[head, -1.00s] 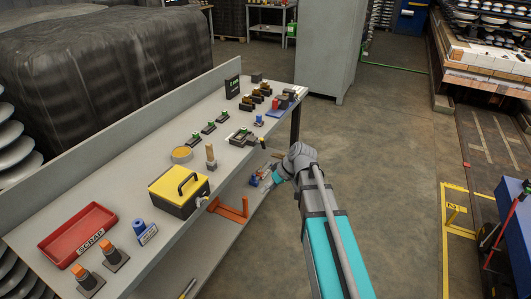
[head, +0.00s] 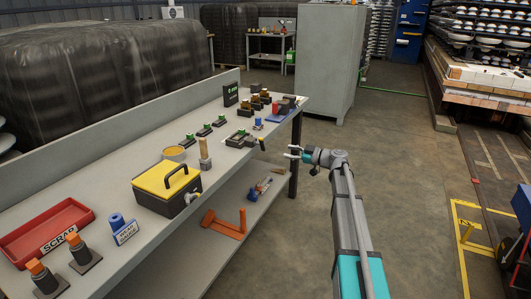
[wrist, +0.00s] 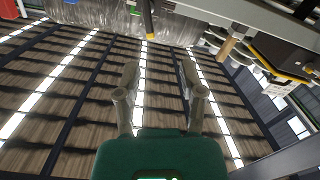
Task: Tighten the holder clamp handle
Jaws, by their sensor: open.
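The holder (head: 240,138) is a dark block with green on it near the front edge of the workbench (head: 120,260). Its clamp handle (head: 262,145), a short dark lever with a yellow part, sticks out at the bench edge. The handle (wrist: 148,22) also shows at the top of the wrist view, ahead of the gap between my fingers. My gripper (head: 292,152) is open and empty, just off the bench's front edge, right of the handle and apart from it. In the wrist view both fingers of my gripper (wrist: 160,85) stand spread with nothing between them.
A yellow-lidded black box (head: 166,188), a wooden-handled tool (head: 204,153) and a red scrap tray (head: 45,230) stand on the bench. Orange brackets (head: 225,222) lie on the lower shelf. A grey cabinet (head: 325,62) stands behind.

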